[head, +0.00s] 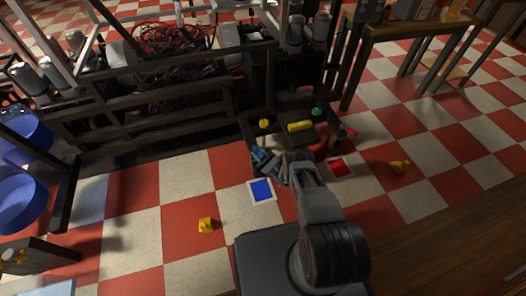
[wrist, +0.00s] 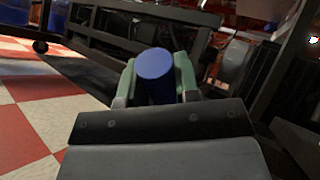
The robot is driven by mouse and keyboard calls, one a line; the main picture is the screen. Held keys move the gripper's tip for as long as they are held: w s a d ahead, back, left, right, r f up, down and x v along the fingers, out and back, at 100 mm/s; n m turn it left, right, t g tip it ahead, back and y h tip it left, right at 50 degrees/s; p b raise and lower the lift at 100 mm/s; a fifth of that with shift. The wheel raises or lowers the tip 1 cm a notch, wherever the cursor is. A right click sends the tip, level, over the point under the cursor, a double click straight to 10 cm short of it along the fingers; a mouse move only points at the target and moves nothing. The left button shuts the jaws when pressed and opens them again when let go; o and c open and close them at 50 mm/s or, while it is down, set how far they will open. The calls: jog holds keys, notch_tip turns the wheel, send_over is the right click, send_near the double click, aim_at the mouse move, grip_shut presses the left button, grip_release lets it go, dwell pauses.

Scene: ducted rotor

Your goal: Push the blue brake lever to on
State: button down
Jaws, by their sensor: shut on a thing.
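The blue brake lever (wrist: 154,66) shows in the wrist view as a blue, round-topped knob, upright between my two fingers. My gripper (wrist: 156,82) is shut on it, with one green-tipped finger touching each side. The lower part of the lever is hidden by the gripper body. In the head view, my gripper (head: 266,163) is at the left front of a low dark bench, with a small bit of the blue lever (head: 257,155) showing. I cannot tell the lever's angle or its on mark.
On the bench (head: 247,121) are a yellow bar (head: 299,126), a yellow knob (head: 264,123) and a green knob (head: 317,112). A blue square (head: 261,191) and a red square (head: 340,167) lie in front. Yellow pieces (head: 206,225) lie on the checkered floor. A dark frame stands behind.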

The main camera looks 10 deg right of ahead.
jog(key=shift+s+d+f+n+y+p, duration=0.15)
jog(key=shift+s+f+n+y+p, duration=0.2)
jog(key=shift+p, duration=0.25)
jog(key=c, duration=1.1)
grip_release()
jog(key=shift+w+r, duration=0.1)
jog(key=shift+o, duration=1.3)
jog(key=shift+w, duration=0.1)
